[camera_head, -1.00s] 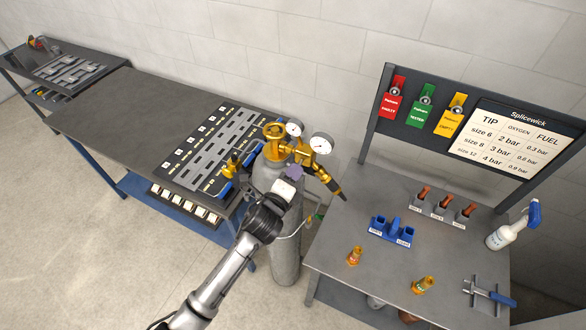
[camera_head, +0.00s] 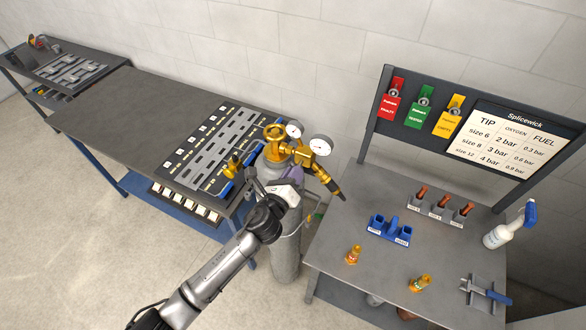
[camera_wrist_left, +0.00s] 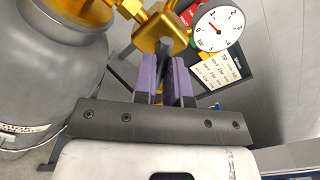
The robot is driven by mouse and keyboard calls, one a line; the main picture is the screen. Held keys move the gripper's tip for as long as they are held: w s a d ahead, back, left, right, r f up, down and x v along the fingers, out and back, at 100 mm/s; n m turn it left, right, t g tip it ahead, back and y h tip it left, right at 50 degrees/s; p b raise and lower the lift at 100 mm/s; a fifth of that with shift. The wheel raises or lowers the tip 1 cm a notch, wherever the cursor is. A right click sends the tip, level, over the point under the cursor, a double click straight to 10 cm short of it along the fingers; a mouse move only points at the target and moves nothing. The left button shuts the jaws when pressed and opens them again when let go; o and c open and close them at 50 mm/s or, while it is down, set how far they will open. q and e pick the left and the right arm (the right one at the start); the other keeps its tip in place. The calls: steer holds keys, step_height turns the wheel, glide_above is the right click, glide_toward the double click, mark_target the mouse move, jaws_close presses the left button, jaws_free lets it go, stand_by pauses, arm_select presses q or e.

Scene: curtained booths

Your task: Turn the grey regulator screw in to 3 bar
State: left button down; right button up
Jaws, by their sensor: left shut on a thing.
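The brass regulator (camera_head: 300,154) with two round gauges stands on the grey gas cylinder (camera_head: 286,215). My left gripper (camera_head: 293,173) is at the underside of the regulator, its purple-padded fingers shut. In the left wrist view the gripper (camera_wrist_left: 165,88) is shut on the grey regulator screw (camera_wrist_left: 167,57), which runs up toward the brass body (camera_wrist_left: 160,27). The pads hide part of the screw. A gauge (camera_wrist_left: 219,27) marked in bar shows beside it, with a short red needle pointing up-left; its exact reading is hard to tell. My right gripper is not in view.
A bench with a slotted panel (camera_head: 215,150) is left of the cylinder.

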arm_select(q)
steer(key=shift+m, duration=0.3)
steer(key=m+p, duration=0.1)
steer(key=m, duration=0.2)
steer(key=c, duration=1.1)
jaws_free()
